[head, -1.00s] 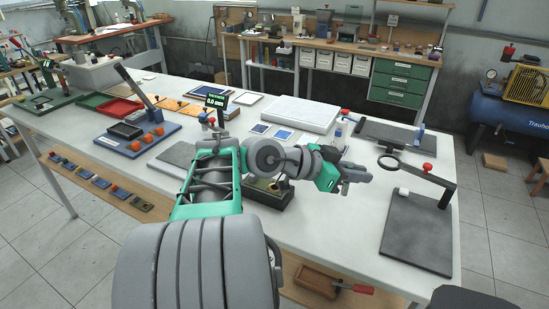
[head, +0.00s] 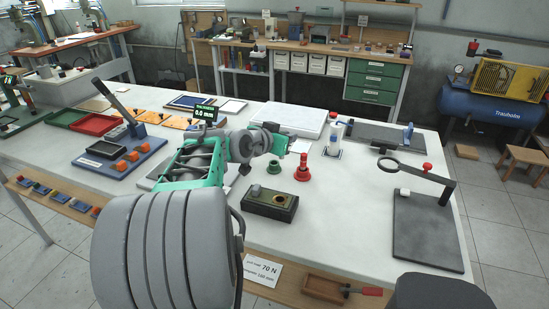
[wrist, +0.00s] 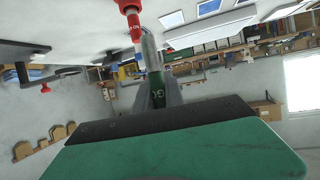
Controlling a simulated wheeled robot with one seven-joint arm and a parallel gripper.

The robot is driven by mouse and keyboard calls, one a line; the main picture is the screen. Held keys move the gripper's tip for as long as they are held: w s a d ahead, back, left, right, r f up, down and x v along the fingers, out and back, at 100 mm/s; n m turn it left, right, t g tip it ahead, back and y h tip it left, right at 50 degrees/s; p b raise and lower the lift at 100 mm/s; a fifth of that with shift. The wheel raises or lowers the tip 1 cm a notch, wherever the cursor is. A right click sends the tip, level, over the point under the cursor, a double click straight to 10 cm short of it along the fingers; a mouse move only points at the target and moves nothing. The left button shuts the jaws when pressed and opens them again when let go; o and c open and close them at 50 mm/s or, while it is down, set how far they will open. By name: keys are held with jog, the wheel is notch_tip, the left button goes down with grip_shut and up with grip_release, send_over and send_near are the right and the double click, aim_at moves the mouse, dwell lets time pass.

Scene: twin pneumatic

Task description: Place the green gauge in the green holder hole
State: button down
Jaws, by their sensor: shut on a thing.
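My gripper (wrist: 157,96) is shut on the green gauge (wrist: 158,88), whose green handle shows white letters and whose silver pin runs up the picture towards the table. In the head view my gripper's fingers and the gauge are hidden behind the wrist and gripper body. The green holder (head: 274,167), a low ring with a dark hole, stands on the table just below and beside my gripper, and is empty. The wrist view, upside down, does not clearly show it.
A red holder with a red gauge upright in it (head: 302,170) stands right of the green holder; the gauge also shows in the wrist view (wrist: 136,34). A dark block with a brass-rimmed hole (head: 270,204) lies in front. A blue-and-white bottle (head: 335,138) stands behind right.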

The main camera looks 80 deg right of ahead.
jog(key=w+d+f, duration=0.1)
jog(key=d+f, duration=0.1)
jog(key=w+d+f+p, duration=0.1)
jog(key=w+d+f, duration=0.1)
jog(key=d+f, duration=0.1)
jog(key=w+d+f, duration=0.1)
jog(key=d+f, duration=0.1)
jog(key=d, duration=0.1)
jog(key=shift+w+d+f, duration=0.2)
jog(key=shift+f, duration=0.15)
notch_tip(320, 180, down, 2)
jog(key=shift+f+p, duration=0.25)
jog(key=shift+p, duration=0.35)
jog(key=shift+f+b, duration=0.3)
jog(key=shift+f, duration=0.35)
jog(key=c, duration=1.4)
grip_release()
jog(key=shift+r, duration=0.1)
jog(key=shift+c, duration=0.2)
